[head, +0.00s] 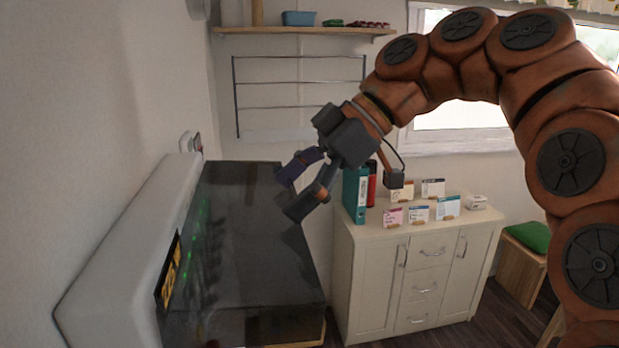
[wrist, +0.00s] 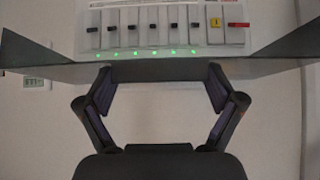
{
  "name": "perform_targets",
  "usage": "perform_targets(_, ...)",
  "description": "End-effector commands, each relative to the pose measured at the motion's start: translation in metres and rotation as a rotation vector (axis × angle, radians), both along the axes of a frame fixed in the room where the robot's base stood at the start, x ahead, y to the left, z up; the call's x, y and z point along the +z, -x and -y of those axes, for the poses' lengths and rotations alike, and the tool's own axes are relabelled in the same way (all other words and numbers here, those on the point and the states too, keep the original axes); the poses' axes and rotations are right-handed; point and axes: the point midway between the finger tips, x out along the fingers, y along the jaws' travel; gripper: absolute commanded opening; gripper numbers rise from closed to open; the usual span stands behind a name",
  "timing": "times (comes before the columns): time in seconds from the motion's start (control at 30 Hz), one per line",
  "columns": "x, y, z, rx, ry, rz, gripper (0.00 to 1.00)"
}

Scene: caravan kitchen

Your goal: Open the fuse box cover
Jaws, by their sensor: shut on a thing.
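The fuse box (head: 125,235) is a long white housing on the left wall. Its smoked, see-through cover (head: 255,250) stands out from the housing towards the right in the head view. In the wrist view the cover (wrist: 160,72) is a grey band with side flaps, below a row of breaker switches (wrist: 165,27). Green lights (wrist: 145,53) glow under the switches. My gripper (head: 287,192) is at the cover's outer edge, shut on it; in the wrist view its fingers (wrist: 159,78) are set well apart at the band. The exact contact is hard to see.
A cream cabinet (head: 375,282) stands beyond the cover, with a teal binder (head: 351,196) and several small cards on top. A wall shelf (head: 300,30) and a rail rack (head: 300,82) are behind the arm. A stool with a green cushion (head: 530,235) is at right.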

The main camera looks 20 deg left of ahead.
Motion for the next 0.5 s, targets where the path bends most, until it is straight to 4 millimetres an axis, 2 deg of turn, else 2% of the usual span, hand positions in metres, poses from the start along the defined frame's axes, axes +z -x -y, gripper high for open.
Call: perform_targets(0.5, -0.0003, 0.0043, -0.0046, 0.013, 0.022, 0.005, 0.3)
